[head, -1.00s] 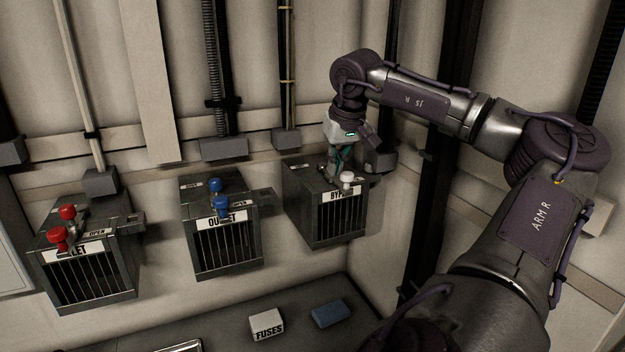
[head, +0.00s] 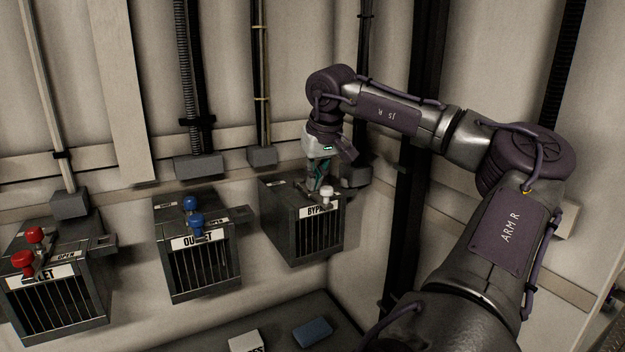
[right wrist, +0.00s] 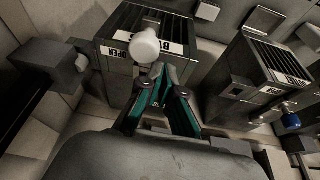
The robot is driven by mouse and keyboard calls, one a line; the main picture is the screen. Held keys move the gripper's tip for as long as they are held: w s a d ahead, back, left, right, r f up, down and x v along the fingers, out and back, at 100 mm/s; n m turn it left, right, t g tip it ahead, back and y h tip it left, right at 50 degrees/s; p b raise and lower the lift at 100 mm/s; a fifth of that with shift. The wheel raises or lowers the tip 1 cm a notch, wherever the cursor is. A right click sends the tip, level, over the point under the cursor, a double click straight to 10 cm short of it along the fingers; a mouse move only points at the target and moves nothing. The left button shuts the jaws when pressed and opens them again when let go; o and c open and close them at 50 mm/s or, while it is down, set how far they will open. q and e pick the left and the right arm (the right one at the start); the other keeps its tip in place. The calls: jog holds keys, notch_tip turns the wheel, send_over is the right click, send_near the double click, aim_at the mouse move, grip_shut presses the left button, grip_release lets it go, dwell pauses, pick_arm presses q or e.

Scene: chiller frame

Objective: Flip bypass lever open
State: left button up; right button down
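The bypass box (head: 305,232) is dark, with a slatted front and a partly covered label. A white ball knob (head: 327,190) of the bypass lever stands at its top front edge, and the knob also shows large in the right wrist view (right wrist: 145,47). My right gripper (head: 316,186) reaches down to the box top, just behind and left of the knob. In the right wrist view its teal-padded fingers (right wrist: 168,78) lie close beside the knob, their tips near each other. Whether they touch the lever is hidden. My left gripper is out of view.
The outlet box (head: 200,262) with blue knobs (head: 193,212) stands to the left. A box with red knobs (head: 28,247) stands farther left. Below are a white fuse block (head: 246,341) and a blue block (head: 312,333). A dark vertical post stands right of the bypass box.

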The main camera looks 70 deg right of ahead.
jog(key=w+r, duration=0.1)
jog(key=w+r+p, duration=0.1)
jog(key=r, duration=0.1)
jog(key=shift+w+a, duration=0.3)
jog(key=shift+w, duration=0.1)
notch_tip(320, 180, up, 7)
jog(key=s, duration=0.2)
jog(key=shift+d+f, duration=0.15)
jog(key=shift+d, duration=0.05)
jog(key=shift+s, duration=0.25)
jog(key=shift+w, duration=0.1)
